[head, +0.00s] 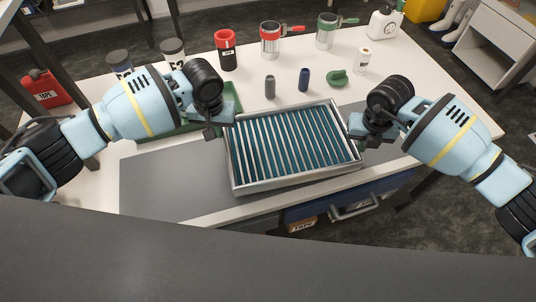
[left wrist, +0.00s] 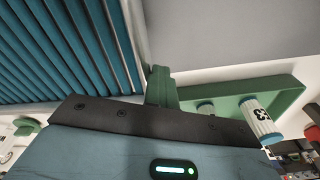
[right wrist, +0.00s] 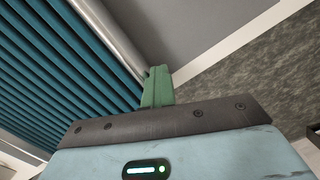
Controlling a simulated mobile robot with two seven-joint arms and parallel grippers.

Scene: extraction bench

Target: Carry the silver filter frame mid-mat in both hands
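The silver filter frame (head: 297,186), with teal pleats, lies over the mat. Whether it touches the mat or hangs slightly above it I cannot tell. My left gripper (head: 210,132) is at its left wall near the back corner. My right gripper (head: 357,132) is at its right wall. The wrist views show the green fingers close beside the silver wall, in the left wrist view (left wrist: 161,86) and the right wrist view (right wrist: 157,86). Whether the fingers hold any part of the frame is hidden. The grey mat (head: 165,185) is bare to the left.
Red and green mugs (head: 270,40), small cylinders (head: 304,79), a green item (head: 337,78) and a white jug (head: 384,24) stand at the back. A blue drawer (head: 350,200) is below the front edge.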

